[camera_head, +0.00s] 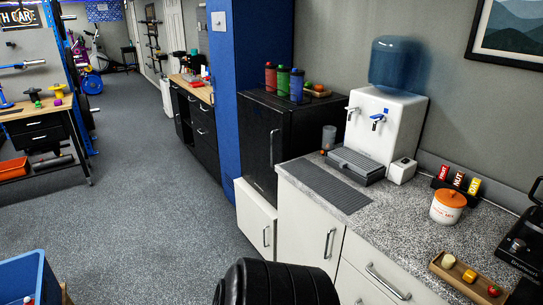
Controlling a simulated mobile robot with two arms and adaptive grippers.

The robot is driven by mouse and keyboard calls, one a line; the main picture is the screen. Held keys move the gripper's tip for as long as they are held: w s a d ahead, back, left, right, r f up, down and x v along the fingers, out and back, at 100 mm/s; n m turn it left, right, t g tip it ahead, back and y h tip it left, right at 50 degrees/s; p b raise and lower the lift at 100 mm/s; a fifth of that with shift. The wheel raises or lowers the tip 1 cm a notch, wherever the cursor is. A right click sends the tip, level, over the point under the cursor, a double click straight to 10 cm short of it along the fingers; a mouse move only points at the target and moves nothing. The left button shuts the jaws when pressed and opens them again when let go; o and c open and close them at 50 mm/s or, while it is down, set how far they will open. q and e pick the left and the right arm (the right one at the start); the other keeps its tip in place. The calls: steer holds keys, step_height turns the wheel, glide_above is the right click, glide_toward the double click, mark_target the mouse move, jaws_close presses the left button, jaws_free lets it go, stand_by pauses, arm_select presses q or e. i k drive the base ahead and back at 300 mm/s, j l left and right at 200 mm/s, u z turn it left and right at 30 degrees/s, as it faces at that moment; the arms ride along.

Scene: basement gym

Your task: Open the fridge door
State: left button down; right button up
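The fridge (255,125) is a small black box standing on a white cabinet beside the blue column. Its front faces left toward the open floor, and the door looks shut. A dark handle (272,150) runs vertically along the door's right side. Neither of my grippers shows in the camera_head view.
Red, green and blue canisters (283,81) stand on the fridge. A white water dispenser (385,125) stands right of it on the speckled counter (400,210). A black ribbed shape (277,285) fills the bottom centre; I cannot tell what it is. Carpet (150,190) left of the fridge is clear.

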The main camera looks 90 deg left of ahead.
mark_target(264, 127)
steer(key=j+u, duration=0.1)
steer(key=u, duration=2.75)
